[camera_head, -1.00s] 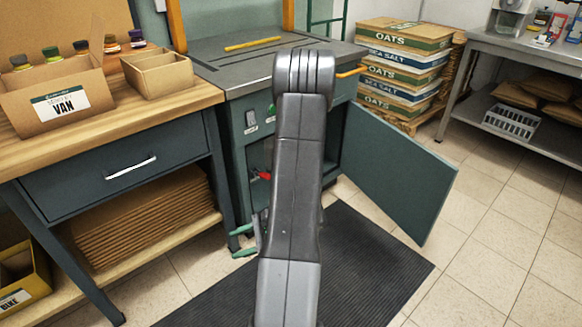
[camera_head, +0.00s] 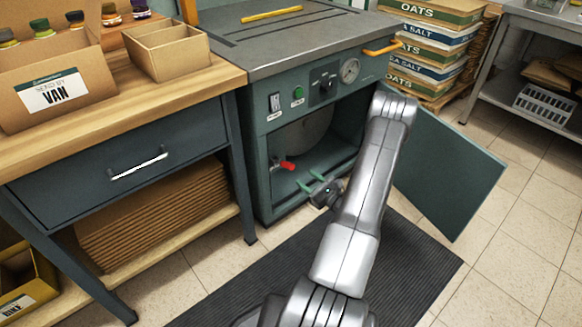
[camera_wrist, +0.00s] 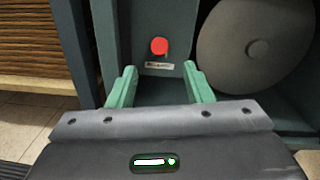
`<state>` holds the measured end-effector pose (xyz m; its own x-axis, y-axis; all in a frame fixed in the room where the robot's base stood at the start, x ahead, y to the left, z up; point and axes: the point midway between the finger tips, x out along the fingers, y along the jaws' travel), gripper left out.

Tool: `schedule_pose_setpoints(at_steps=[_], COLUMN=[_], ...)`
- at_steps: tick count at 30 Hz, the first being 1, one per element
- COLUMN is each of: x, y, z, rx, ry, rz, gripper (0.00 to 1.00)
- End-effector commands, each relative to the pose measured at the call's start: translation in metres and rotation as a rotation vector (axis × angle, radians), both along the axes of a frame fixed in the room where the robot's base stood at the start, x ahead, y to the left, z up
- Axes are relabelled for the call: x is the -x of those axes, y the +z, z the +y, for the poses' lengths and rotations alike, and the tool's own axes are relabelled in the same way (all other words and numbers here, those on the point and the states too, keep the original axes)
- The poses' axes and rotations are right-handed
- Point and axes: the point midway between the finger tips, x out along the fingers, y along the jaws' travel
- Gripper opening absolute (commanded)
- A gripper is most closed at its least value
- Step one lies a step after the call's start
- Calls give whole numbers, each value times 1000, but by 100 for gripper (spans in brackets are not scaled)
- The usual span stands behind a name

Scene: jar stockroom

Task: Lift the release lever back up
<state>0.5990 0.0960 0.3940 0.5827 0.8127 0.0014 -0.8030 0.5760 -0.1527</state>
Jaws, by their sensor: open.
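The release lever with its red grip (camera_head: 286,165) sits low inside the open cabinet of the grey-green machine (camera_head: 262,150), at the left of the opening. In the wrist view its red end (camera_wrist: 159,46) faces me above a small label plate (camera_wrist: 158,66) whose text is too small to read surely. My gripper (camera_head: 310,183) is open and empty. Its two green fingers (camera_wrist: 160,84) point at the machine, one to each side below the red end, apart from it. I cannot tell the lever's exact tilt.
The cabinet door (camera_head: 445,170) hangs open to the right of my arm. A round grey disc (camera_wrist: 256,46) is inside, right of the lever. A wooden bench with a drawer (camera_head: 130,165) stands at left. A black mat (camera_head: 235,295) covers the floor.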

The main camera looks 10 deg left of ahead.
Motion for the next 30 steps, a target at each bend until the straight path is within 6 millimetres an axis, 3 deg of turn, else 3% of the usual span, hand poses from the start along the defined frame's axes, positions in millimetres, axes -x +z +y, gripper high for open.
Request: schedule_pose_setpoints(at_steps=[6,12,18,27,30], x=[-27,-47,-57,-58,-58], y=[-3,-2,-1,0,0], z=[41,68,81,82,82], rx=[0,1,0,0,0], ry=[5,4,1,1,1], rz=[-2,0,0,1,1], gripper=[46,46,46,46,28])
